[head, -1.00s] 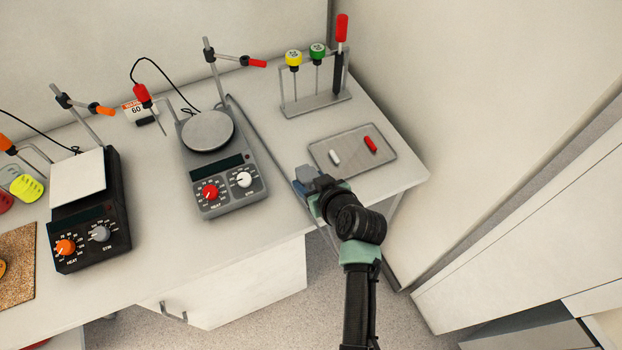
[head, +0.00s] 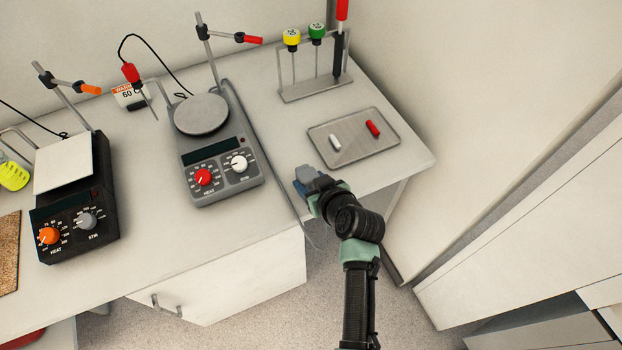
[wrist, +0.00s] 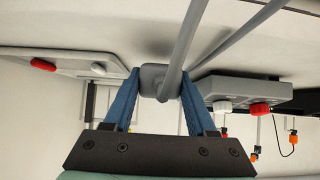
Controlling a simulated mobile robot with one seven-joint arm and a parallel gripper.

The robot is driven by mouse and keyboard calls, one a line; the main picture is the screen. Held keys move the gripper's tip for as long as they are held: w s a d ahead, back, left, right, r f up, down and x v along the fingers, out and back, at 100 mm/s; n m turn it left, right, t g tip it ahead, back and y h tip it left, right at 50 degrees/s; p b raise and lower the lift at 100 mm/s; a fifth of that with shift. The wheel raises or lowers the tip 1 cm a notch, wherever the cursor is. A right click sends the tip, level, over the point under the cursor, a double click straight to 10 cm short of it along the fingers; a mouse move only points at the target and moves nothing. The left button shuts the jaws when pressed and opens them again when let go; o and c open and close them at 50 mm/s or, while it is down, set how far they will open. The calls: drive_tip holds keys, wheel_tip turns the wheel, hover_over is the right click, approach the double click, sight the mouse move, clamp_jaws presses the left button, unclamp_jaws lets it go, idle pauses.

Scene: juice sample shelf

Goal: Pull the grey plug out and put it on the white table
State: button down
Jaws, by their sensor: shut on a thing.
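The grey plug (wrist: 153,80) is between the blue fingers of my gripper (wrist: 160,85) in the wrist view. My gripper is shut on it. A grey cord (wrist: 188,45) passes close by the plug in that view. In the head view my gripper (head: 307,180) is near the front edge of the white table (head: 275,215), just right of the hotplate.
A metal tray (head: 352,151) with a white and a red bar lies beyond my gripper. The hotplate (head: 216,150) with red and white knobs stands left of it. A rack (head: 314,90) with coloured-capped tools stands behind the tray. Bare tabletop lies around the tray.

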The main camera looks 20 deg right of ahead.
drive_tip(key=shift+c, duration=0.6)
unclamp_jaws()
drive_tip(key=shift+s+r, duration=0.1)
drive_tip(key=b+v, duration=0.1)
drive_tip(key=v, duration=1.1)
drive_tip(key=shift+s+r, duration=0.25)
drive_tip(key=shift+r, duration=0.05)
drive_tip(key=w+a+r+t+h, duration=0.1)
drive_tip(key=w+a+r+t, duration=0.15)
drive_tip(key=r, duration=0.65)
drive_tip(key=w+a+r+t, duration=0.15)
drive_tip(key=w+r, duration=0.25)
drive_tip(key=r, duration=0.6)
drive_tip(key=w+a+r+t+h, duration=0.1)
drive_tip(key=w+r+t, duration=0.25)
drive_tip(key=r, duration=0.55)
drive_tip(key=s+a+r+t, duration=0.3)
drive_tip(key=a+r, duration=0.1)
drive_tip(key=r, duration=0.5)
drive_tip(key=s+a+r+t+y, duration=0.1)
drive_tip(key=s+a+r+t, duration=0.2)
drive_tip(key=r, duration=0.7)
drive_tip(key=s+a+r+t, duration=0.3)
drive_tip(key=s+a+r, duration=0.1)
drive_tip(key=r, duration=0.6)
drive_tip(key=shift+s+a+y, duration=0.3)
drive_tip(key=shift+s+a, duration=0.05)
drive_tip(key=shift+s, duration=0.25)
